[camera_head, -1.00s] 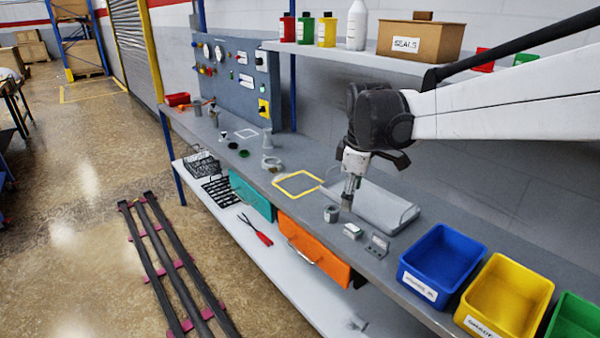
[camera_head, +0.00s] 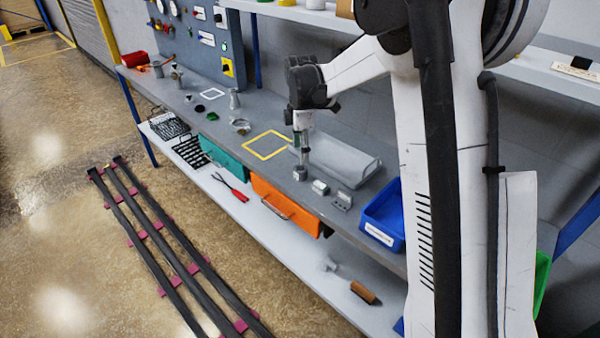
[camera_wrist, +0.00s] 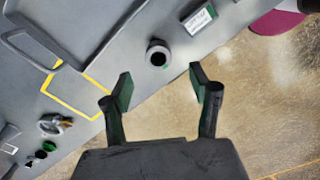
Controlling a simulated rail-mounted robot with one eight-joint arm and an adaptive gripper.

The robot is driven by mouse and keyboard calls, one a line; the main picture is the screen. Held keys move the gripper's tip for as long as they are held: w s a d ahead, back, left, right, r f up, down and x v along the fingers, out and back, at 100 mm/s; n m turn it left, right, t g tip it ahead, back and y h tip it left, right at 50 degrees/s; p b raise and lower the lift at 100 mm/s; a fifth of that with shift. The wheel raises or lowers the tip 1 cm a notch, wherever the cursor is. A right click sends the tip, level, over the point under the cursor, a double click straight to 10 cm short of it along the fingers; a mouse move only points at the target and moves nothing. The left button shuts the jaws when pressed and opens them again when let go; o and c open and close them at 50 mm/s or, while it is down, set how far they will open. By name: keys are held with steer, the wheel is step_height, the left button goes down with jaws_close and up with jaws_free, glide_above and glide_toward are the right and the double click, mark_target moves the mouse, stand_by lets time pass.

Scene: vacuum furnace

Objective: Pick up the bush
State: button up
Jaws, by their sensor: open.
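The bush is a small grey hollow cylinder. It stands upright near the front edge of the grey bench, and it shows in the head view (camera_head: 299,174) and the wrist view (camera_wrist: 157,53). My gripper (camera_head: 302,160) points down just above the bush in the head view. In the wrist view my gripper (camera_wrist: 159,82) has its two dark green-padded fingers wide apart with nothing between them. The bush shows just beyond the fingertips, its dark bore facing the camera. I cannot tell the exact height left between fingertips and bush.
A grey tray (camera_head: 345,160) lies behind the bush. Small metal blocks (camera_head: 320,187) (camera_head: 342,201) stand to its right, then a blue bin (camera_head: 385,215). A yellow outlined square (camera_head: 267,145) is to its left. The bench edge is close in front.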

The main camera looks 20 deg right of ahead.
mark_target(300, 168)
step_height(300, 168, down, 9)
steer(key=shift+w+a+r, duration=0.1)
steer(key=shift+w, duration=0.05)
stand_by(0.4)
steer(key=shift+c, duration=0.4)
jaws_close()
